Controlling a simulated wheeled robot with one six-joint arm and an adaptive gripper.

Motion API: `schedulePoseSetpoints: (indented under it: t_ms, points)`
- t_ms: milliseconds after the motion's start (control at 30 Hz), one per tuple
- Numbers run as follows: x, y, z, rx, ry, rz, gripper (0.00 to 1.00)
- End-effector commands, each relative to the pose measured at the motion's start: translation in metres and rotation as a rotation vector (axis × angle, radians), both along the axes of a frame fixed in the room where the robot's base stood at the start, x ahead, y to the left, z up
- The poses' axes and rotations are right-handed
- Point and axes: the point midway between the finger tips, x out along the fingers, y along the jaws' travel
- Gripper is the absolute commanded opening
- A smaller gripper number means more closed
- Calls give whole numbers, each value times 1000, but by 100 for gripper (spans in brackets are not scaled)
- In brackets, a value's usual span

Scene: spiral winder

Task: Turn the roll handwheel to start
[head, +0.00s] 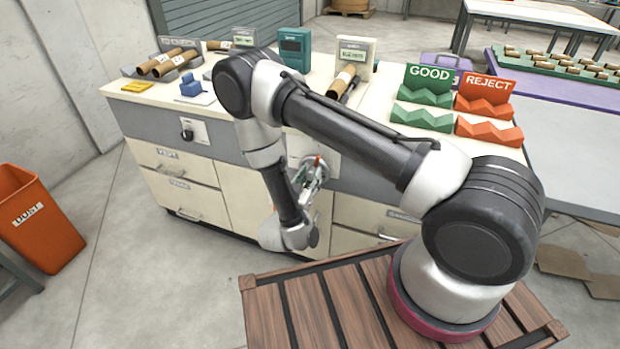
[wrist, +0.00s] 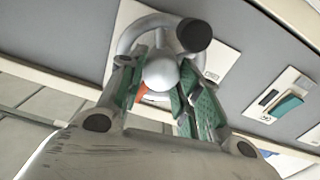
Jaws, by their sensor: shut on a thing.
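The roll handwheel (wrist: 133,33) is a pale ring on the grey front of the bench, with a dark round knob (wrist: 194,35) at its upper right in the wrist view. A white ball-like part (wrist: 161,74) shows in front of the ring. My gripper (wrist: 163,78) is shut on the handwheel, with its green-padded fingers on either side of the white part. The exact contact is partly hidden. In the head view my gripper (head: 309,178) is at the bench front, and my arm covers much of the wheel there.
A panel with a green button (wrist: 286,106) is right of the wheel in the wrist view. The bench top (head: 235,85) holds cardboard tubes (head: 176,62), small devices and GOOD (head: 428,85) and REJECT (head: 487,92) racks. An orange bin (head: 38,220) stands left; floor between is clear.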

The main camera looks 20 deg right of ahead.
Motion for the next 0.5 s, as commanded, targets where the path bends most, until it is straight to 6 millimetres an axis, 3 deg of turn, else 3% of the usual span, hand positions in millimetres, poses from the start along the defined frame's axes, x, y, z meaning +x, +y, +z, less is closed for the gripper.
schedulePoseSetpoints:
  t_ms: [500]
  points:
    - [-1,1,-2,-68,56,2,10]
